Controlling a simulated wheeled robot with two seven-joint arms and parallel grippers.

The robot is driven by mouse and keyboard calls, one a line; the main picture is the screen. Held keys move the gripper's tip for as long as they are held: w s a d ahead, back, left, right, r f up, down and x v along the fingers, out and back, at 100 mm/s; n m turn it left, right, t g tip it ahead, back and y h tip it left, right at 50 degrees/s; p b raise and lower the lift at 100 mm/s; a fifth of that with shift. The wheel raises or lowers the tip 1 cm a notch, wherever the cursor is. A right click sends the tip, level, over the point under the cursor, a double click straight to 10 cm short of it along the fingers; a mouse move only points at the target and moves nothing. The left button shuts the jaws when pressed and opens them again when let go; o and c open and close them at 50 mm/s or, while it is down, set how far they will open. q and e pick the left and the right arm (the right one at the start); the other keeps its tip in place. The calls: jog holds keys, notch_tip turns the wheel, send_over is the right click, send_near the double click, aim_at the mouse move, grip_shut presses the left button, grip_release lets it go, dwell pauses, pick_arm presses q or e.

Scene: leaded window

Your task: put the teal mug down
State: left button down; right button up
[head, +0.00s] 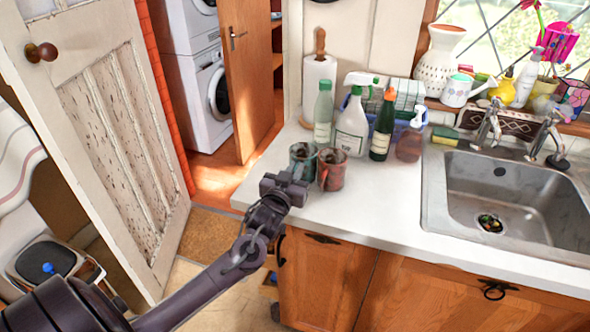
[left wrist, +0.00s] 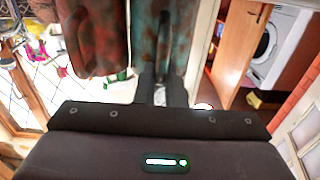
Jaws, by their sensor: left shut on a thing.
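The teal mug (head: 302,155), mottled with rusty brown, is at the left end of the white counter. My left gripper (head: 297,173) is shut on it from the front, and partly hides its lower part. In the left wrist view the teal mug (left wrist: 145,35) stands in front of my left gripper (left wrist: 161,92), with its handle (left wrist: 163,45) between the fingers. I cannot tell whether the mug's base touches the counter. My right gripper is not in view.
A reddish-brown mug (head: 332,171) is close beside the teal mug on the right. Behind them are bottles, including a pale green one (head: 323,115), and a paper towel roll (head: 319,85). The white counter (head: 385,210) is clear in front, up to the sink (head: 510,195).

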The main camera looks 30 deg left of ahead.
pick_arm(q)
jog(key=c, duration=1.5)
grip_release()
jog(key=b+v, duration=0.2)
jog(key=v, duration=1)
jog(key=shift+s+r, duration=0.1)
